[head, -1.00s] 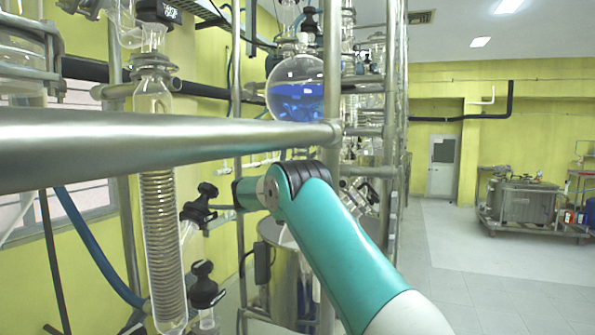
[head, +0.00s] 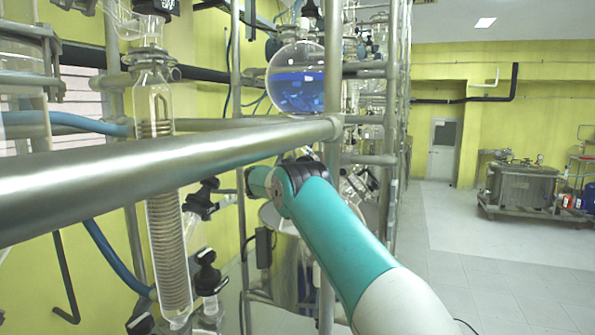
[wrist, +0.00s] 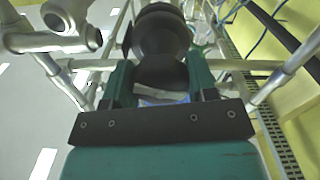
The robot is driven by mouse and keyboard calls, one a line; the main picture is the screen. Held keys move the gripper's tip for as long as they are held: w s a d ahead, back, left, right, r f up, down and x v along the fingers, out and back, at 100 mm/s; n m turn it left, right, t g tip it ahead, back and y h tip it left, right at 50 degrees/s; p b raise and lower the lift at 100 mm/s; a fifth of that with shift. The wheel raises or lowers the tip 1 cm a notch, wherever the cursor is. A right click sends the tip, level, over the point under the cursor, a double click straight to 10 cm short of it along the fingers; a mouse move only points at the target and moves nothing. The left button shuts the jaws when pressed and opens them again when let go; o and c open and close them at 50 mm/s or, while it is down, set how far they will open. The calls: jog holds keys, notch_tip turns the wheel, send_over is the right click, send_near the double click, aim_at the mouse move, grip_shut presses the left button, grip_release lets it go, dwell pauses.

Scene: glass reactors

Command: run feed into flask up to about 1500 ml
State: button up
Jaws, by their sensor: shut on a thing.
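A round glass flask (head: 297,82) hangs in the metal frame in the head view, with blue liquid in its lower half. I cannot read a volume on it. In the wrist view my gripper (wrist: 160,78) is shut on a black knob (wrist: 160,45), with one green finger on each side of it. In the head view my teal arm reaches up toward the frame below the flask, and my gripper is hidden there behind the arm and the pipes. A patch of blue shows just beyond the fingers in the wrist view.
A thick horizontal pipe (head: 170,160) crosses close in front at the left. A coiled glass condenser (head: 165,235) and black valve knobs (head: 207,278) stand left of my arm. A steel vessel on a cart (head: 522,185) is far right. The floor (head: 450,250) between is clear.

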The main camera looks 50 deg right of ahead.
jog(key=shift+b, duration=0.3)
jog(key=shift+f+m+b, duration=0.25)
jog(key=shift+m+b, duration=0.25)
jog(key=shift+b, duration=0.35)
jog(key=m+b, duration=0.2)
jog(key=b, duration=0.2)
jog(key=shift+f, duration=0.15)
jog(key=m+b, duration=0.3)
jog(key=shift+w+a+m, duration=0.1)
jog(key=shift+w+m, duration=0.05)
jog(key=shift+m, duration=0.15)
jog(key=m, duration=0.1)
jog(key=m+b, duration=0.1)
jog(key=m, duration=0.1)
jog(key=m+b, duration=0.1)
jog(key=m, duration=0.1)
jog(key=shift+r, duration=0.3)
jog(key=shift+r+m+b, duration=0.1)
jog(key=shift+m+b, duration=0.3)
jog(key=shift+m, duration=2.4)
